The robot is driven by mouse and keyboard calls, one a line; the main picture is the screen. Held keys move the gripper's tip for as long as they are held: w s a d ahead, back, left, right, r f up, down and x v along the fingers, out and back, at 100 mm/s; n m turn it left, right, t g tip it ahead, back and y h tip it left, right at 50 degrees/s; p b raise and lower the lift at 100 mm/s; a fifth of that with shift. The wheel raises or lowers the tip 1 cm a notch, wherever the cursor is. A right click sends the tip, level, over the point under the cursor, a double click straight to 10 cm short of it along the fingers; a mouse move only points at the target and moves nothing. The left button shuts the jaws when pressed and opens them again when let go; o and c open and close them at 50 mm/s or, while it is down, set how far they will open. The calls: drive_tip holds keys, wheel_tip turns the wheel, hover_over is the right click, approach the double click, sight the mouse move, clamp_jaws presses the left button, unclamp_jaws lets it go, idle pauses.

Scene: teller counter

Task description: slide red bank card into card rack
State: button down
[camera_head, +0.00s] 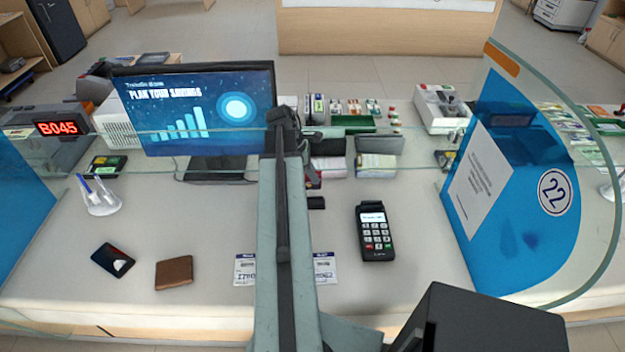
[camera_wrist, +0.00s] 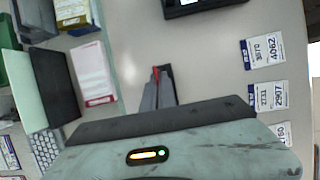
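My gripper (camera_wrist: 157,80) shows in the wrist view, pointing over the pale counter with its dark fingers close together. A thin red sliver, which looks like the red bank card (camera_wrist: 156,73) seen edge-on, shows between the fingertips. Most of the card is hidden by the fingers. In the head view my arm runs up the middle and covers most of the gripper. A small dark part, probably the gripper's end (camera_head: 316,202), shows just right of the arm, apart from the card terminal. I cannot make out the card rack for sure in either view.
A card terminal (camera_head: 377,231) stands right of my arm. Banknote bundles (camera_head: 375,166) lie beyond it, and a monitor (camera_head: 198,110) stands back left. A brown wallet (camera_head: 174,272) and a dark holder (camera_head: 113,260) lie front left. A glass screen (camera_head: 610,190) edges the right.

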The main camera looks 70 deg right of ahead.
drive_tip(key=shift+f+b, duration=3.4)
drive_tip(key=shift+f, duration=0.1)
drive_tip(key=c, duration=1.6)
unclamp_jaws()
drive_tip(key=shift+r, duration=0.1)
wheel_tip(320, 180, up, 7)
drive_tip(key=p, duration=0.7)
